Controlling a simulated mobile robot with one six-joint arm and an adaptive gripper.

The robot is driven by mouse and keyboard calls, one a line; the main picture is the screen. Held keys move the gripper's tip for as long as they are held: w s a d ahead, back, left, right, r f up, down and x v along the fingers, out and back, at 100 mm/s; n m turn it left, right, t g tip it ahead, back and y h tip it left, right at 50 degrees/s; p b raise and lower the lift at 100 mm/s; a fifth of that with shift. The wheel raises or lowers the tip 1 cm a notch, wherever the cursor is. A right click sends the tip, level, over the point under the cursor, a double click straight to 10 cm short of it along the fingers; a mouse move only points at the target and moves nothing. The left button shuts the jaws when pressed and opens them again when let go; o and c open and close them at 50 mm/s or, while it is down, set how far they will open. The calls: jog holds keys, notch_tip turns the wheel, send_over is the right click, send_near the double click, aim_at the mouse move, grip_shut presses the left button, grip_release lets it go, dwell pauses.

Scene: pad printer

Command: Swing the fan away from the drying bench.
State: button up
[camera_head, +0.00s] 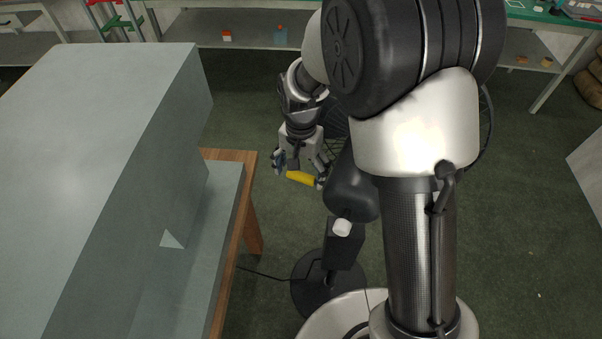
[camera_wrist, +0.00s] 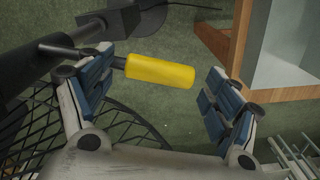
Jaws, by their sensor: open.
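The fan is black, with a wire cage (camera_wrist: 115,125) at lower left in the wrist view. In the head view it stands on a round black base (camera_head: 310,296), and my arm hides much of its cage and head. A yellow handle (camera_head: 300,178) sticks out from the fan toward the left. My gripper (camera_head: 298,166) is open at the handle. The drying bench (camera_head: 246,178), with wooden edge and leg, is left of the fan.
A large grey box-shaped body (camera_head: 110,110) stands at the left by the bench. A cable (camera_head: 262,273) runs along the floor to the fan base. A long table (camera_head: 240,18) with a lower shelf stands at the back. Green floor is open at the right.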

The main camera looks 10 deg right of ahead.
jog(key=shift+f, duration=0.25)
jog(key=c, duration=1.5)
